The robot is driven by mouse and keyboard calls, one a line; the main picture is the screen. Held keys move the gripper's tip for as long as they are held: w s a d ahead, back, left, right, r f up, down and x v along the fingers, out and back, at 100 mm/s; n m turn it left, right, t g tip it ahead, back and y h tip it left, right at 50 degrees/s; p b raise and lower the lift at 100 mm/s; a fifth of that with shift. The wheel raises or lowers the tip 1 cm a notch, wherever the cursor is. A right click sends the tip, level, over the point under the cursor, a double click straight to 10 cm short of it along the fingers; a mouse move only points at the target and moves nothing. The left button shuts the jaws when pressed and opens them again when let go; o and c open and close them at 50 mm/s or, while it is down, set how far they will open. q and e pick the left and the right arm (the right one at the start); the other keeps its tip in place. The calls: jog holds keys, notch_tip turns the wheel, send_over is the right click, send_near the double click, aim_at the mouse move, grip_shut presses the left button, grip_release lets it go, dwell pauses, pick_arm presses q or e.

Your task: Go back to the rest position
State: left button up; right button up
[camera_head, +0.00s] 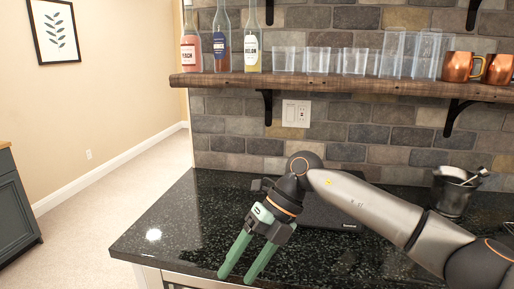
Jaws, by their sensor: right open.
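My right arm reaches in from the right side of the head view, over the black stone counter (160,215). My right gripper (236,277) points down and to the left near the counter's front edge. Its two green fingers are apart, with nothing between them. My left gripper does not show in this view.
A wooden shelf (340,86) on the brick wall holds three bottles (252,45), several clear glasses (355,61) and copper mugs (459,66). A dark metal cup (452,194) with utensils stands at the counter's right. A dark flat item lies behind my arm. The counter's left part is clear.

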jog(key=s+a+m+g+y, duration=0.2)
jog(key=s+a+m+y, duration=0.3)
jog(key=a+y, duration=0.55)
jog(key=w+d+f+m+t+y+p, duration=0.15)
jog(key=d+m+t, duration=0.25)
jog(key=m+t, duration=0.5)
jog(key=w+d+f+m+t, duration=0.3)
jog(key=m+t, duration=0.5)
jog(key=t, duration=0.1)
jog(key=d+f+m+t+h, duration=0.4)
jog(key=d+f+m+h, duration=0.5)
jog(key=f+m, duration=0.15)
jog(key=s+d+f+m+g+h, duration=0.3)
jog(key=s+d+f, duration=0.4)
jog(key=s+f, duration=0.2)
jog(key=s+d+f+m+g+h+p, duration=0.1)
jog(key=s+d+f+m+g+h, duration=0.2)
jog(key=s+d+f, duration=0.4)
notch_tip(320, 180, down, 3)
jog(key=s+g+h, duration=0.1)
jog(key=s, duration=0.1)
jog(key=shift+s, duration=0.3)
jog(key=shift+f, duration=0.1)
